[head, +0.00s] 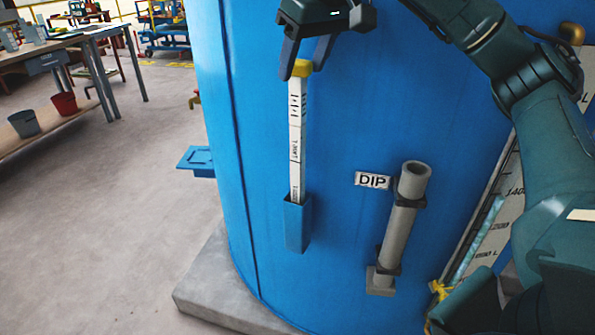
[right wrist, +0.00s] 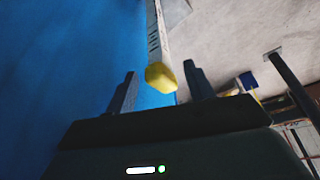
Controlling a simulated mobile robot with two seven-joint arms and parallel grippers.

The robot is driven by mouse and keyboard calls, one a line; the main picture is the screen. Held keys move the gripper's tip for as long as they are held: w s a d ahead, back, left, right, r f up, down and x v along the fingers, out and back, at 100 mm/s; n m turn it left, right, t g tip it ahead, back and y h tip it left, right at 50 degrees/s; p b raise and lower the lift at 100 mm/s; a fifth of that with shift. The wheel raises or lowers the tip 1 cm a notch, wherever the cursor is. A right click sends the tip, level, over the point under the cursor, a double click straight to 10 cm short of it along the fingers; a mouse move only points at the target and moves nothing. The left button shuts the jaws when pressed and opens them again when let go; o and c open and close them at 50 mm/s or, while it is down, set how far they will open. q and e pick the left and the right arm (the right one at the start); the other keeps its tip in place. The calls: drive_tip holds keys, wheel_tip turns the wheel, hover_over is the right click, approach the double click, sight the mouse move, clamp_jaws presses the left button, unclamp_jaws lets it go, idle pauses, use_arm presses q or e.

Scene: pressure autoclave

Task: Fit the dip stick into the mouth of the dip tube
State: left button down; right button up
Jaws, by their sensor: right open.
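The dip stick (head: 296,140) is a white, marked square rod with a yellow cap (head: 302,68). It stands upright in a blue holder (head: 297,224) on the blue tank wall. My right gripper (head: 304,66) is open at the yellow cap, its fingers reaching down on either side of it in the head view. In the right wrist view, the yellow cap (right wrist: 160,76) shows between the two spread fingers (right wrist: 160,80). The grey dip tube (head: 400,226) is clamped to the tank wall, right of the holder, with its round mouth (head: 415,168) facing up. My left gripper is out of view.
A white "DIP" label (head: 373,180) is beside the tube mouth. A blue bracket (head: 197,160) juts out left of the tank. The floor at left is clear up to the workbench.

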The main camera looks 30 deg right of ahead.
drive_tip(key=x, duration=0.5)
drive_tip(key=shift+w+f, duration=0.1)
drive_tip(key=shift+w, duration=0.05)
clamp_jaws()
idle(0.4)
